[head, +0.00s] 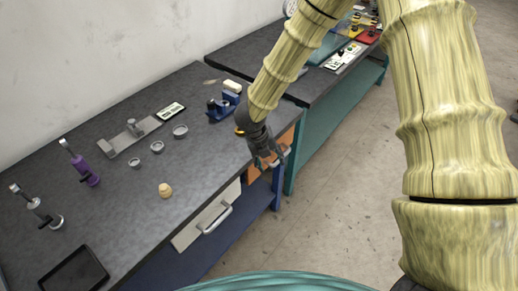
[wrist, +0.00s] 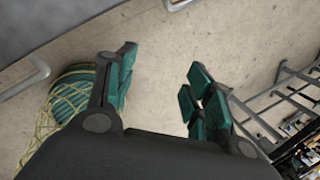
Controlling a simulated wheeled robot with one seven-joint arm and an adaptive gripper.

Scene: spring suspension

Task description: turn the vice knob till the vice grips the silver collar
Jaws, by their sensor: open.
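My gripper (head: 272,163) hangs in the head view beyond the front edge of the grey bench, near an orange drawer front. It is open and empty; its two green-padded fingers (wrist: 158,85) stand apart in the wrist view with bare floor between them. A blue fixture with a white top (head: 225,100) and a grey plate with a raised block (head: 133,133) stand on the bench, left of my gripper; I cannot tell for sure which is the vice. Several silver rings lie nearby, including one (head: 180,131); which is the collar is unclear. The knob is too small to make out.
A purple stand (head: 80,165), a grey stand (head: 38,208), a tan stepped piece (head: 165,190) and a black tray (head: 75,272) are on the bench (head: 120,215). A drawer handle (head: 215,220) sticks out in front. Another bench (head: 245,55) stands beyond. Floor (head: 330,190) is clear on the right.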

